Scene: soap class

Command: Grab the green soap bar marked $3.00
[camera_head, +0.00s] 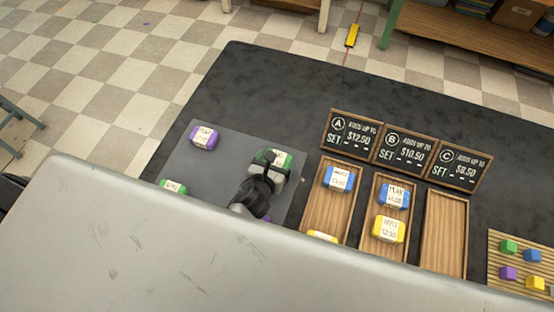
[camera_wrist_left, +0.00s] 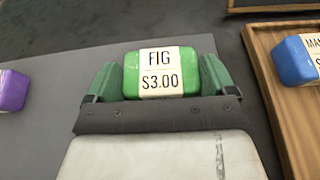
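A green soap bar (camera_wrist_left: 162,72) with a white band reading "FIG $3.00" sits between the two fingers of my left gripper (camera_wrist_left: 160,80) in the left wrist view. The fingers flank it closely at both sides; I cannot tell whether they press on it. In the head view my dark left gripper (camera_head: 270,168) reaches over this green soap bar (camera_head: 284,159) on the grey mat and partly hides it. Another green soap bar (camera_head: 174,187) lies at the mat's left, partly hidden, its price unreadable. My right gripper is not in view.
A purple soap bar (camera_head: 204,137) is on the grey mat (camera_head: 235,148). Wooden trays stand to the right, two with blue and yellow bars; the rightmost tray (camera_head: 445,235) looks empty. Price signs (camera_head: 404,150) stand behind them. The black table's back is clear.

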